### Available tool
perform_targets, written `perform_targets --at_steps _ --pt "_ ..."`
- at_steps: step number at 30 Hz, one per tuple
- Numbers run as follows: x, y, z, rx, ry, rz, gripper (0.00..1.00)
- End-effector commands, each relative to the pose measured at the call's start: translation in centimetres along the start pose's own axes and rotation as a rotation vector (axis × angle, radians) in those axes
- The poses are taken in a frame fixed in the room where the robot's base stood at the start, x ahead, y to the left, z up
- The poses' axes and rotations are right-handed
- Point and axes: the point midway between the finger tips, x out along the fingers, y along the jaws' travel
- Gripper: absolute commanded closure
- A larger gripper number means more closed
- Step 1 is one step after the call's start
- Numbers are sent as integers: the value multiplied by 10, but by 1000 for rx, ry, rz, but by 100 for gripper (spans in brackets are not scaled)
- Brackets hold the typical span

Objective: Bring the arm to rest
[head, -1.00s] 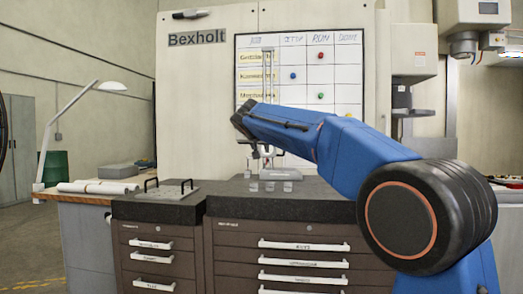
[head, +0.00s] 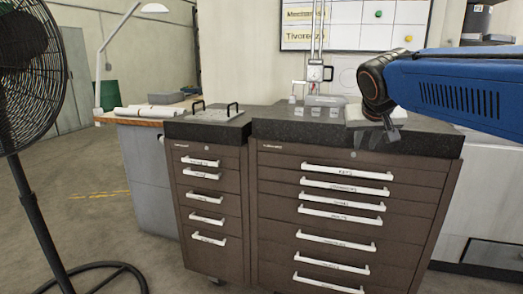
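My blue arm (head: 460,92) reaches in from the right edge, above the right end of the wider cabinet's dark top. Its dark wrist with an orange ring points down. My gripper (head: 388,136) hangs below the wrist at the front edge of that top. Its fingers are small and dark, and I cannot tell whether they are open or shut or hold anything. A pale flat piece (head: 398,117) shows just behind the gripper; I cannot tell if they touch.
A grey block (head: 325,100), small metal pieces (head: 316,112) and a height gauge (head: 316,73) stand left of my gripper. A plate with two black handles (head: 211,115) lies on the narrower cabinet (head: 208,205). A fan (head: 30,80) stands at left. The floor between is clear.

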Motion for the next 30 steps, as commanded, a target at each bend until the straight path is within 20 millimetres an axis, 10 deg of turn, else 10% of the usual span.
perform_targets --at_steps 18,24,30 --pt "-10 35 316 -85 -275 -148 76" --pt "-8 32 376 -98 -318 -189 76" --pt "-7 31 390 -101 -328 -199 76"
